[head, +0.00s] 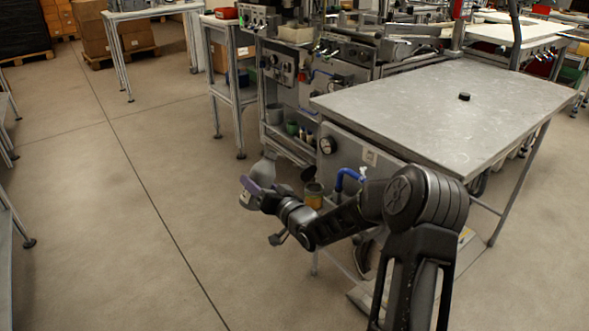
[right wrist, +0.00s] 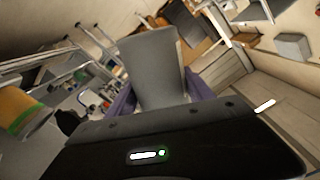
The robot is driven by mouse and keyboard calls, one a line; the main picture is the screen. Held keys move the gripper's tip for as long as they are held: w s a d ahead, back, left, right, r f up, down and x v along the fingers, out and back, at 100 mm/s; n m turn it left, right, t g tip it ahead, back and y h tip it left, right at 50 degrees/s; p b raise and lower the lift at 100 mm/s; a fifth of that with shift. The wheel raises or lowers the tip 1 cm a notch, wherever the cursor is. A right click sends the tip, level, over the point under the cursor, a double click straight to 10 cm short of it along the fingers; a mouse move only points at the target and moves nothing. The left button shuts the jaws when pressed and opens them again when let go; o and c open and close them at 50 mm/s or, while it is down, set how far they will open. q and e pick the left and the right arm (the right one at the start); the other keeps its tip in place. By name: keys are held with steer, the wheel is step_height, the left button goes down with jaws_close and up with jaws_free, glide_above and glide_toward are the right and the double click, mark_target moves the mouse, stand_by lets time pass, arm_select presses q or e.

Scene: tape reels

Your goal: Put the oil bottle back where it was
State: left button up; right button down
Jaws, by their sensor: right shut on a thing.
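The oil bottle, a grey vessel (head: 264,171), shows in my right gripper (head: 250,186) in the head view. In the right wrist view the grey bottle (right wrist: 152,66) stands up between the purple fingers of that gripper (right wrist: 155,92), which is shut on it. The gripper is off the floor, to the left of the machine bench's near end. The lower part of the bottle is hidden by the gripper. My left gripper is not in view.
A yellow-banded can (head: 314,195) stands just right of the gripper and also shows in the right wrist view (right wrist: 22,112). A shelf under the machine holds a grey pot (head: 274,114) and a green cup (head: 292,127). The metal table (head: 420,110) bears a small black piece (head: 464,97).

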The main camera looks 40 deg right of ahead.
arm_select(q)
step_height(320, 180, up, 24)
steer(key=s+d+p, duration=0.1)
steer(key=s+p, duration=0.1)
steer(key=p, duration=1.8)
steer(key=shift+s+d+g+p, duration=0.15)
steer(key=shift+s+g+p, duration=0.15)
steer(key=shift+p, duration=0.1)
arm_select(e)
steer(key=s+a+r, duration=0.2)
steer(key=a+r, duration=0.7)
steer(key=a, duration=0.2)
steer(key=s+a+r, duration=0.3)
steer(key=a+r, duration=0.7)
steer(key=a, duration=0.1)
steer(key=shift+s, duration=0.2)
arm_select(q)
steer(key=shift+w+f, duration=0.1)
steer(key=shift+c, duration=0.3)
